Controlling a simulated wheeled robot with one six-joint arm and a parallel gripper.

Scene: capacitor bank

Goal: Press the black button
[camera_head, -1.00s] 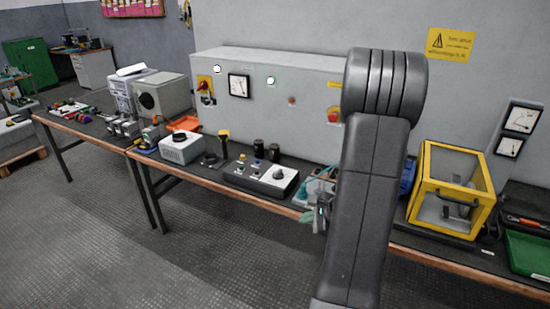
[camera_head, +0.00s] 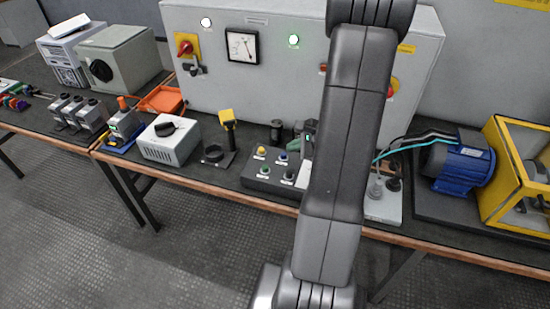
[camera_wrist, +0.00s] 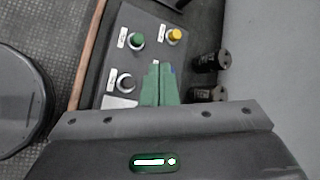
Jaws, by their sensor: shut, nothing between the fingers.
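The black button (camera_wrist: 126,82) has a silver rim and sits on the dark control box (camera_head: 256,183). In the head view the black button (camera_head: 289,176) is at the box's front, right of the green button (camera_head: 264,170). My gripper (camera_wrist: 157,66) is shut and empty, its green fingers pointing down over the box. In the wrist view the fingertips lie to the right of the black button, apart from it, close to the blue button, which they mostly hide. The yellow button (camera_wrist: 176,34) and green button (camera_wrist: 137,40) are clear. My arm hides the box's right part.
Two dark cylinders (camera_wrist: 208,61) stand behind the box, near my fingers. A yellow-topped lever (camera_head: 228,120) stands left of it. The large grey cabinet (camera_head: 290,85) rises behind. A blue motor (camera_head: 458,166) and yellow frame (camera_head: 503,170) are at right.

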